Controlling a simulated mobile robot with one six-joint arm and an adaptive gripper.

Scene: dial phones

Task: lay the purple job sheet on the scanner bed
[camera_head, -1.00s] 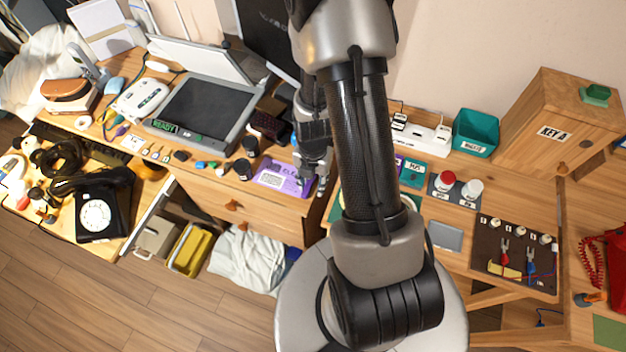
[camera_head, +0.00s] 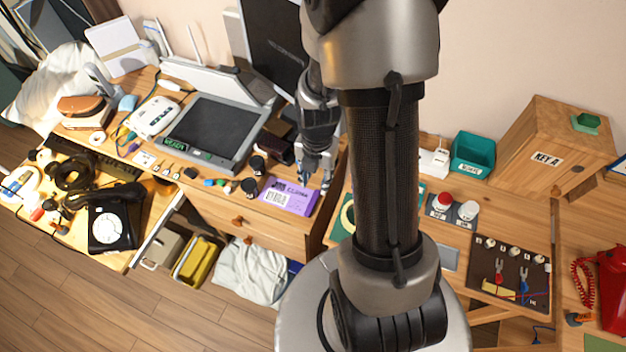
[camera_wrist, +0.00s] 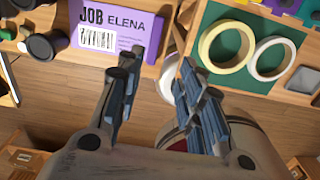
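The purple job sheet (camera_head: 286,198) lies flat at the front edge of the wooden desk, with a white barcode panel and the name ELENA on it. It also shows at the top left of the wrist view (camera_wrist: 108,32). The scanner (camera_head: 172,139) stands to its left with its lid raised, its dark glass bed (camera_head: 207,124) bare and a green READY display in front. My gripper (camera_head: 317,184) is at the sheet's right end. In the wrist view my gripper (camera_wrist: 158,66) has its fingers apart with nothing between them; the left fingertip overlaps the sheet's right edge.
Dark round pots (camera_head: 250,186) stand between sheet and scanner, with small coloured items along the desk front. A monitor (camera_head: 270,45) stands behind. Tape rings (camera_wrist: 226,46) lie on a green mat (camera_wrist: 245,77) to the right, across a gap from the sheet.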

